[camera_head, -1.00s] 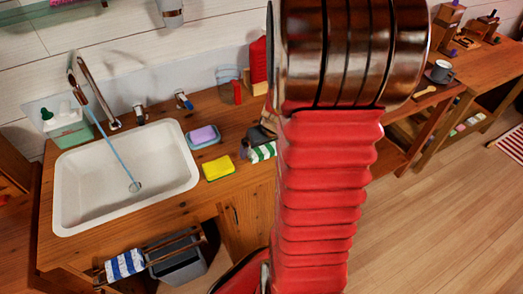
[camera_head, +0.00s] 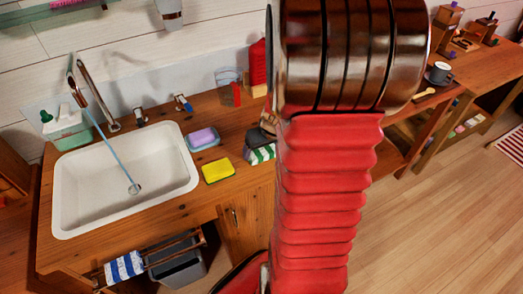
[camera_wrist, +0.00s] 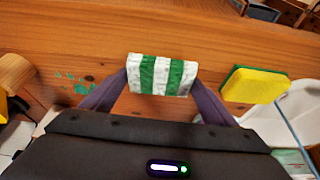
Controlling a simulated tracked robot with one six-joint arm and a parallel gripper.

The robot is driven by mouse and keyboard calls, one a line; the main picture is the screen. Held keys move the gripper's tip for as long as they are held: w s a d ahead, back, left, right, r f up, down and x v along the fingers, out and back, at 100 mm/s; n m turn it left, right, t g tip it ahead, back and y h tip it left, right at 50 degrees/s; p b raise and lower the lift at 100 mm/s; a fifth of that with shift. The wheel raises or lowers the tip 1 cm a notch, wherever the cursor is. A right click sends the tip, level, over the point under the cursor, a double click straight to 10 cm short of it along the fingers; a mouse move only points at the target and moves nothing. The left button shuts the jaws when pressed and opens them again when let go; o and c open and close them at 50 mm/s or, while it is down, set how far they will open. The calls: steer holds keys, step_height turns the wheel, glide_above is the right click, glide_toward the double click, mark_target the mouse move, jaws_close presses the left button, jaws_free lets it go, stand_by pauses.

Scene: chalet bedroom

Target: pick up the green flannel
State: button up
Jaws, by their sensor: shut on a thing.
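The green flannel (camera_wrist: 162,75) is green and white striped. In the wrist view it sits between the two fingers of my gripper (camera_wrist: 160,84), which is shut on it. In the head view the flannel (camera_head: 261,155) shows at the left edge of my red arm, above the wooden counter, with my gripper partly hidden behind the arm. I cannot tell how far it is from the counter top.
A yellow and green sponge (camera_head: 218,171) and a purple soap in a dish (camera_head: 203,138) lie left of the flannel. The white sink (camera_head: 120,180) has running water. A blue striped cloth (camera_head: 125,266) hangs on a rail below. A red bottle (camera_head: 257,66) stands at the back.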

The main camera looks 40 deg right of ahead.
mark_target(259, 150)
step_height(259, 150, up, 10)
stand_by(0.6)
steer(key=o, duration=0.4)
steer(key=c, duration=0.3)
steer(key=w+a+f+n, duration=0.1)
steer(key=w+a+f, duration=0.1)
steer(key=w+a, duration=0.3)
steer(key=w+a+f+n+y, duration=0.1)
steer(key=w+a, duration=0.5)
steer(key=a, duration=0.7)
steer(key=w+a+f+n, duration=0.1)
steer(key=w+a+f, duration=0.2)
steer(key=w+a, duration=0.3)
steer(key=a, duration=0.3)
steer(key=shift+w+a+f+n, duration=0.15)
steer(key=shift+w+a+n, duration=0.05)
steer(key=shift+a+n, duration=0.1)
